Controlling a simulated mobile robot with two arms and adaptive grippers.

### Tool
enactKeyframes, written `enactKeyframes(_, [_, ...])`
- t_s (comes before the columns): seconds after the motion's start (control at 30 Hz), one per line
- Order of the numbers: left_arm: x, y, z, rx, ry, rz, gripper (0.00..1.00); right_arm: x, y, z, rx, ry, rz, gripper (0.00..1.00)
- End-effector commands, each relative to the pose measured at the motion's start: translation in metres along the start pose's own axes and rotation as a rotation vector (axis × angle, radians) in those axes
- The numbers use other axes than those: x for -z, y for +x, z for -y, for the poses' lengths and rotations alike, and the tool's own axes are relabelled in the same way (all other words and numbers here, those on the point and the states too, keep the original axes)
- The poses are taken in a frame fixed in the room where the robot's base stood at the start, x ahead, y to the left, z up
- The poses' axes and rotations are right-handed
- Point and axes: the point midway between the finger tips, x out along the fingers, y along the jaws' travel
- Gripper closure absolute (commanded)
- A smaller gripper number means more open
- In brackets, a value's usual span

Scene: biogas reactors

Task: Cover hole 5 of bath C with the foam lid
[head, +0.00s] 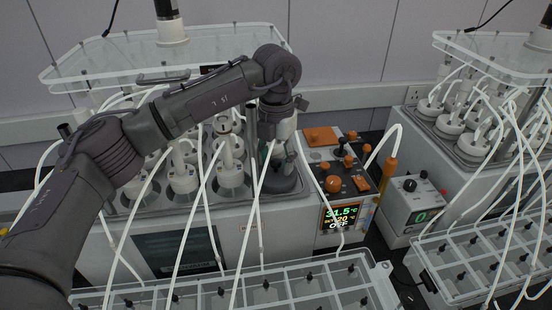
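My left gripper (284,160) points down over the front right corner of the near water bath (280,222). I cannot make out its fingers well enough to tell whether they are open or shut. A dark round piece (284,184) lies right under the fingertips at bath-top level. I cannot tell whether it is the foam lid or the rim of a hole, or whether the gripper touches it. My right gripper is not in view.
White-capped reactors (182,180) with thin tubes fill the bath left of my gripper. An orange-knobbed control panel (338,165) stands to its right. A clear bottle rack (240,292) runs along the front. A second bath (465,135) with a grey box (415,203) is at right.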

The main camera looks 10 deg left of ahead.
Motion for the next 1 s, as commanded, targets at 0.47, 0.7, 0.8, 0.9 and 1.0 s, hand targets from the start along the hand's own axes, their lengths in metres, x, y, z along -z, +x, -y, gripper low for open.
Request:
enactKeyframes(0.47, [-0.001,-0.030,0.000,0.000,0.000,0.004,0.46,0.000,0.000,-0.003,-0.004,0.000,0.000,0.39])
enactKeyframes(0.7, [-0.001,-0.082,0.000,-0.001,-0.001,0.002,0.46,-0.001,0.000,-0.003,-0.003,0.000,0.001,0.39])
enactKeyframes(0.8, [-0.001,-0.099,0.000,-0.001,-0.001,0.002,0.46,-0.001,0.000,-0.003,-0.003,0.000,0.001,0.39])
enactKeyframes(0.9, [-0.001,-0.111,0.000,0.000,0.000,0.001,0.46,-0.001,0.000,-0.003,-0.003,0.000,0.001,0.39])
enactKeyframes(1.0, [-0.001,-0.118,0.000,0.001,0.000,0.000,0.46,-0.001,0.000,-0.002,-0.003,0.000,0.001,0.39])
